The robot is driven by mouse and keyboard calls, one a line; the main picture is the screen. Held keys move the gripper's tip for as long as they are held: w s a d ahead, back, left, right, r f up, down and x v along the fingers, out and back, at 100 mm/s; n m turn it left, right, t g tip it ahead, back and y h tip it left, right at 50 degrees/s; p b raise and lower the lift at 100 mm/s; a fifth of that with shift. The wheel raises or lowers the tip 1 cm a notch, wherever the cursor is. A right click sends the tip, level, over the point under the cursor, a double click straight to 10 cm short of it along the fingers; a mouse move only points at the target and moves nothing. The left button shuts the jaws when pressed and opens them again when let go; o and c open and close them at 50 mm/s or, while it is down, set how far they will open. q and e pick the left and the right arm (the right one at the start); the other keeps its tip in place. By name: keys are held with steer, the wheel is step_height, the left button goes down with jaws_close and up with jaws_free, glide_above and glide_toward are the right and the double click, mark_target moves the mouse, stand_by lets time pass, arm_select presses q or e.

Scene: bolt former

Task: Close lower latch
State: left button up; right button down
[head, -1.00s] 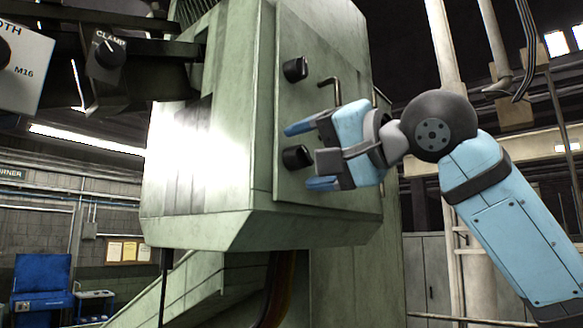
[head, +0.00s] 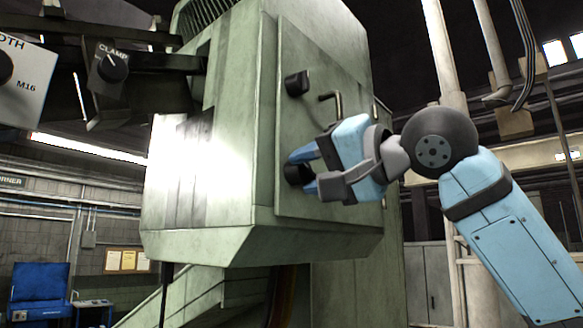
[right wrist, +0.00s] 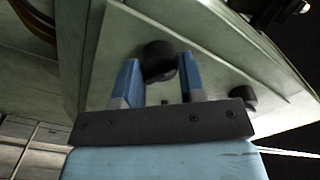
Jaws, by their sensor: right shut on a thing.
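The lower latch (head: 296,173) is a black knob near the left edge of the green panel door. My right gripper (head: 307,170) is shut on it, one blue finger at its upper side and one at its lower side. The fingers partly hide the latch. In the right wrist view the latch (right wrist: 158,58) shows between the tips of the two blue fingers of the right gripper (right wrist: 160,78). The upper latch (head: 297,84), a like black knob, is above and free. My left gripper is out of view.
A bent dark handle (head: 332,100) sticks out of the door (head: 345,60) just above my right gripper. A black knob marked CLAMP (head: 112,68) is at upper left. A blue cabinet (head: 42,290) stands far off at lower left.

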steer(key=shift+n, duration=0.8)
steer(key=shift+r+n+p, duration=0.15)
steer(key=shift+n+p, duration=0.5)
steer(key=shift+n, duration=0.15)
steer(key=n, duration=0.2)
steer(key=shift+n, duration=0.3)
steer(key=c, duration=0.5)
jaws_free()
steer(key=b+v, duration=0.1)
steer(key=v, duration=0.7)
